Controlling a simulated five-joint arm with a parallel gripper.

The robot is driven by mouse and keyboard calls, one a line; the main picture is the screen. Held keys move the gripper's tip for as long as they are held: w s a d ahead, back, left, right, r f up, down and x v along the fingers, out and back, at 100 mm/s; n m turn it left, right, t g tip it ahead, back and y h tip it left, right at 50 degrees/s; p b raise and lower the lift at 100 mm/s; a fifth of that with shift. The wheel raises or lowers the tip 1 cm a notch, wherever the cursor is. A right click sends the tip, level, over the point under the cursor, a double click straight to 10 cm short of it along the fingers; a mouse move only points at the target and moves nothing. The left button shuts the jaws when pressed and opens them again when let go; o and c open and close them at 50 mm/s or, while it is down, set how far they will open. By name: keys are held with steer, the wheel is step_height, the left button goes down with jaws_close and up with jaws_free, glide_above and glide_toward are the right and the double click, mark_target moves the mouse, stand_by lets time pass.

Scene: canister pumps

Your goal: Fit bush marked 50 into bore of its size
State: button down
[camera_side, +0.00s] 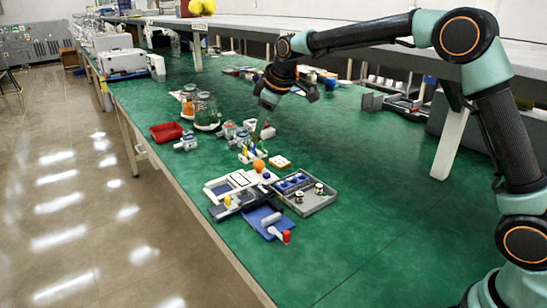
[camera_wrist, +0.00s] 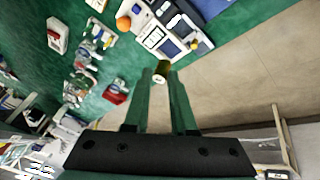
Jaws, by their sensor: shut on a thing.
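My gripper (camera_wrist: 161,78) is shut on a small brass-coloured round piece (camera_wrist: 160,74) with a pale end face, held between the fingertips. It looks like a bush, but its mark is too small to read. In the side view my gripper (camera_side: 287,93) hangs over the green bench, behind the parts, and the piece cannot be made out there. Two small round metal pieces (camera_side: 319,188) stand in a grey tray (camera_side: 318,208) with blue inserts. A white-framed panel (camera_side: 222,187) lies left of that tray. The bore of size 50 cannot be told apart.
A red tray (camera_side: 167,132) lies near the bench's left edge, beside glass canisters (camera_side: 206,112) and small pump-like parts (camera_side: 187,142). An orange ball (camera_side: 259,165) sits behind the panel. A blue tray (camera_side: 268,221) lies in front.

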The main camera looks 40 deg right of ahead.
steer(key=s+d+f+m, duration=0.1)
steer(key=s+d, duration=0.1)
steer(key=s, duration=0.9)
steer(key=s+d+f+m, duration=0.1)
steer(key=s+d+f, duration=0.15)
steer(key=s, duration=0.75)
steer(key=h, duration=0.1)
glide_above(288, 194)
step_height(288, 194, down, 16)
steer(key=shift+f, duration=0.25)
steer(key=shift+f, duration=0.15)
steer(key=c, duration=0.7)
jaws_free()
steer(key=shift+s, duration=0.1)
steer(key=shift+c, duration=0.2)
